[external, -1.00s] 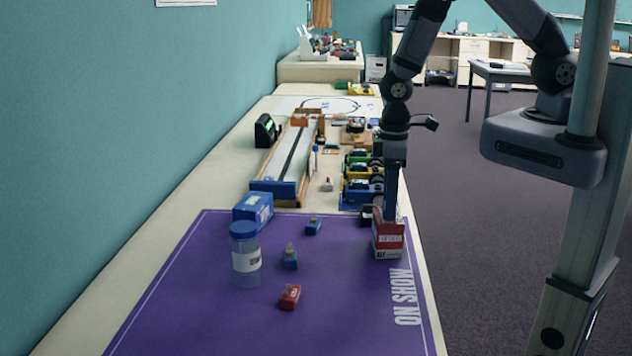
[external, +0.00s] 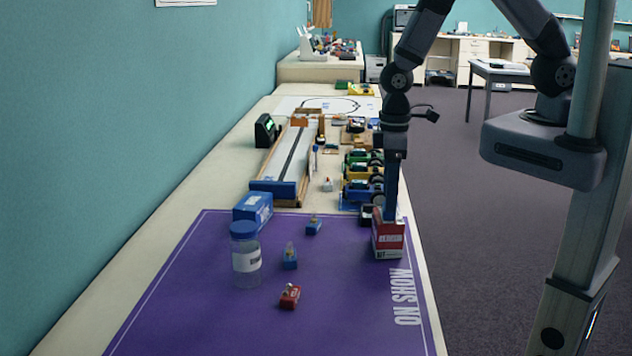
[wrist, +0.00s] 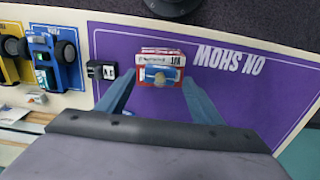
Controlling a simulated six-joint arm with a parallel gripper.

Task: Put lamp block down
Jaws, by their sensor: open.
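My gripper (external: 391,210) is open at the red and white kit box (external: 388,243), which stands on the right side of the purple mat (external: 200,300). In the wrist view, the two fingers of my gripper (wrist: 158,83) are spread wide. Between them a small blue block with a pale knob, seemingly a lamp block (wrist: 151,73), appears on top of the kit box (wrist: 160,54), with gaps to both fingers. The external view hides it. Other small lamp-like blocks stand on the mat: two blue ones (external: 289,262) (external: 313,227) and a red one (external: 289,299).
A clear jar with a blue lid (external: 245,258) and a blue box (external: 253,208) stand at the mat's left. The front of the mat is clear.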

